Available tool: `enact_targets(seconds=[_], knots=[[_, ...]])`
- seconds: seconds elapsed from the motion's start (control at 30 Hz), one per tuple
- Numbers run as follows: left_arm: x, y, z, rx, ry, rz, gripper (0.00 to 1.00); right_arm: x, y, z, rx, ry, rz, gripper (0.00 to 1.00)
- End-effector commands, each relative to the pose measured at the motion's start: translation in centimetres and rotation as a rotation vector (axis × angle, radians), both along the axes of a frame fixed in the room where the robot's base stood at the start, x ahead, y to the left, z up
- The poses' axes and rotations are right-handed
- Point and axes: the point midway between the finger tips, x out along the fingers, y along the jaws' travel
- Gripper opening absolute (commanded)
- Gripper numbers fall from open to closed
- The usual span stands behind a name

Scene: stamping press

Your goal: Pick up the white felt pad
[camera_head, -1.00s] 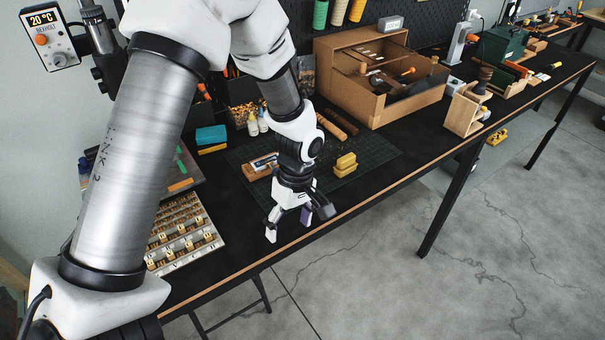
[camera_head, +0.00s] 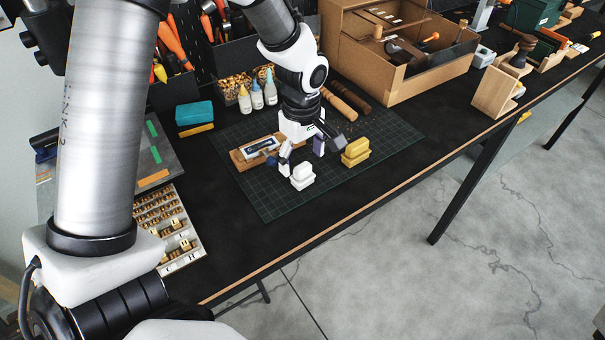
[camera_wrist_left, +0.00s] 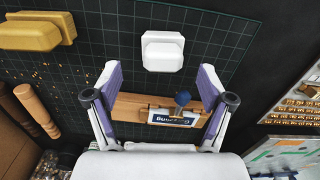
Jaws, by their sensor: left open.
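The white felt pad (camera_head: 302,176) is a small stepped white block on the green cutting mat, near its front edge. It also shows in the left wrist view (camera_wrist_left: 163,50), at the upper middle. My left gripper (camera_head: 303,156) points down just behind the pad in the head view. In the left wrist view its purple-lined fingers (camera_wrist_left: 160,82) are spread wide, with nothing between them at the tips. The pad lies beyond the fingertips, roughly centred between them. My right gripper is not in view.
A yellow pad (camera_head: 355,152) stands right of the white one on the cutting mat (camera_head: 275,205). A wooden block with a labelled item (camera_head: 258,148) lies behind the gripper. Bottles (camera_head: 257,95), a teal pad (camera_head: 194,113) and a letter tray (camera_head: 170,225) stand around.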

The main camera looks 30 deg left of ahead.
Motion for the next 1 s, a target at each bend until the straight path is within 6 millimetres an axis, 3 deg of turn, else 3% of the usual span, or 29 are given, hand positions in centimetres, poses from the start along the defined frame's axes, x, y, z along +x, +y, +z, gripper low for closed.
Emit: enact_targets(seconds=[0.27, 0.5, 0.57, 0.7, 1.0], knots=[[-0.4, -0.3, -4.5, 0.0, 0.003, -0.001, 0.81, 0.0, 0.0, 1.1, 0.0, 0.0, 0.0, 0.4], [-0.3, -0.3, -5.0, 0.0, -0.001, 0.0, 0.81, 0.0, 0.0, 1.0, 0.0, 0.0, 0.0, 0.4], [-0.3, -0.3, -5.0, 0.0, -0.001, 0.0, 0.64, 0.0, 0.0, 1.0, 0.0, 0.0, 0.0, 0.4], [-0.3, -0.3, -5.0, 0.0, 0.0, -0.001, 0.16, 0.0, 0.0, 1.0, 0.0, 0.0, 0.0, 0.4], [-0.3, -0.3, -5.0, 0.0, 0.0, -0.001, 0.16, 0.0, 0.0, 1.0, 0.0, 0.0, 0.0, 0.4]])
